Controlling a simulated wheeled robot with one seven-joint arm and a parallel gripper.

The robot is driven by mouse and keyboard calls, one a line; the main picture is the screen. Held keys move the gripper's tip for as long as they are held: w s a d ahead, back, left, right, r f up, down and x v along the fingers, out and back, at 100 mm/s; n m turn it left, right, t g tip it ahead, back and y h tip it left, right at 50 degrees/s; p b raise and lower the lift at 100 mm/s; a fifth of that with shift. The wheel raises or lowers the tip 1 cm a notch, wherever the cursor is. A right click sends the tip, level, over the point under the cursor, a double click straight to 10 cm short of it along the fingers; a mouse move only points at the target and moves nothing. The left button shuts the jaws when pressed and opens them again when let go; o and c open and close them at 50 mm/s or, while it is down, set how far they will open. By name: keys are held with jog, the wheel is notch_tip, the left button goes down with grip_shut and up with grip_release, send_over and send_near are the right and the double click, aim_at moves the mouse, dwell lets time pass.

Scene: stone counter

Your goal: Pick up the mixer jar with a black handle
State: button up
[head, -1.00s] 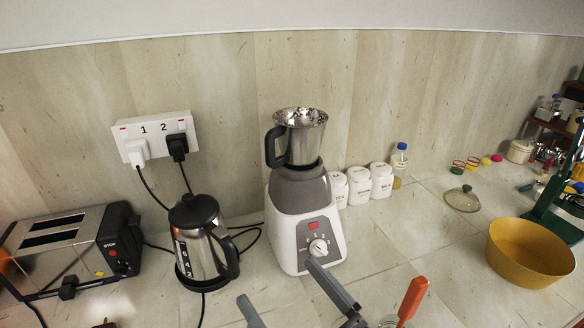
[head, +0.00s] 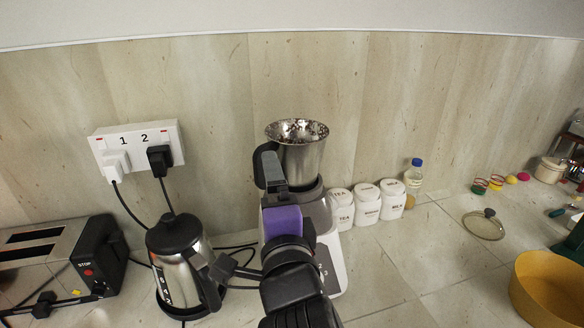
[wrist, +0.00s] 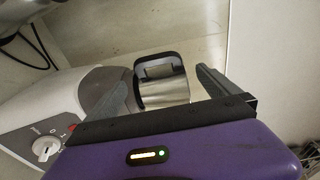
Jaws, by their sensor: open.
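The steel mixer jar (head: 304,158) with a black handle (head: 264,172) stands upright on the white and grey mixer base (head: 328,232) in the head view. In the wrist view the jar (wrist: 165,94) and its black handle (wrist: 158,66) lie between my two grey fingers. My gripper (wrist: 162,84) is open. In the head view my gripper (head: 272,168) is raised in front of the handle side of the jar and hides part of the handle and base. I cannot tell whether a finger touches the handle.
A steel kettle (head: 180,262) and a toaster (head: 62,258) stand to the left, with cords to a wall socket (head: 140,146). White canisters (head: 366,200) and a bottle (head: 413,178) stand right of the mixer. A glass lid (head: 484,224) and a yellow bowl (head: 548,292) are farther right.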

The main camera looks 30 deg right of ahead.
jog(key=p+x, duration=0.3)
jog(key=x, duration=0.4)
jog(key=shift+w+f+p, duration=0.25)
jog(key=shift+w+p, duration=0.1)
jog(key=shift+w, duration=0.05)
jog(key=c, duration=1.3)
jog(key=shift+r, duration=0.15)
jog(key=shift+c, duration=0.7)
jog(key=shift+a, duration=0.1)
jog(key=shift+r, duration=0.15)
notch_tip(320, 180, up, 19)
jog(key=b, duration=0.2)
jog(key=shift+r, duration=0.3)
